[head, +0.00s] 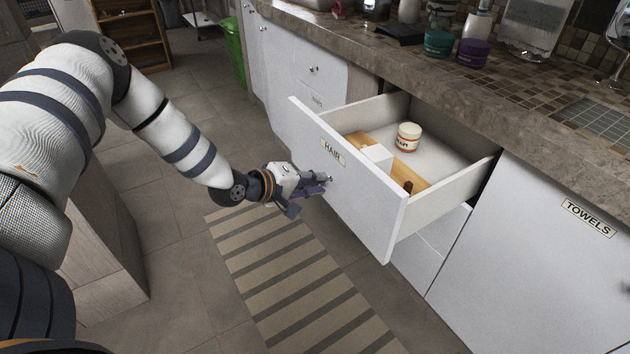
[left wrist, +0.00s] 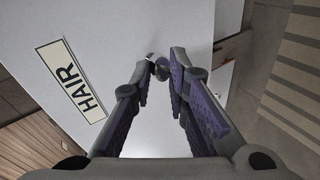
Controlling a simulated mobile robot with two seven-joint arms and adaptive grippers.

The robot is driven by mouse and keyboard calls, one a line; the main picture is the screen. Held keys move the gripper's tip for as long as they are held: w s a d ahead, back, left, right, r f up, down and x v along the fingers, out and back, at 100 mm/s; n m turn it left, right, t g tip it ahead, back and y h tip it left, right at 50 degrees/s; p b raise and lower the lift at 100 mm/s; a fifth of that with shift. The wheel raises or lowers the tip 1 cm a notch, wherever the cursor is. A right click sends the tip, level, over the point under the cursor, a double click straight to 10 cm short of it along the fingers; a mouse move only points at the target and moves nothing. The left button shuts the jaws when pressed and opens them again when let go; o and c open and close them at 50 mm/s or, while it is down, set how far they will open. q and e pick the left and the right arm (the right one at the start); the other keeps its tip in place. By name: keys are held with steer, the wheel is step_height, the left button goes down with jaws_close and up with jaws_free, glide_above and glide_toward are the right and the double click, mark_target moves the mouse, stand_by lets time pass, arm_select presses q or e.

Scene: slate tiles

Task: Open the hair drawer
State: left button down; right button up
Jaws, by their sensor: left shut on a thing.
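The hair drawer (head: 350,194) is pulled well out from the cabinet, and its inside shows from above in the head view. Its white front carries a "HAIR" label (head: 333,152), which also shows in the left wrist view (left wrist: 71,82). My left gripper (head: 318,185) is at the drawer front, just below the label, with its fingers shut on the small round knob (left wrist: 158,65). Part of the knob is hidden by the fingers. My right gripper is not in view.
Inside the drawer are a white jar with an orange band (head: 408,137), a white box (head: 377,156) and a wooden divider (head: 405,170). A closed "TOWELS" front (head: 540,262) is to the right. A striped rug (head: 290,285) lies on the floor below. The counter (head: 440,75) overhangs the drawer's back.

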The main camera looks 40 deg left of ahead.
arm_select(q)
steer(key=c, duration=1.5)
jaws_free()
steer(key=shift+c, duration=0.2)
steer(key=v, duration=1.2)
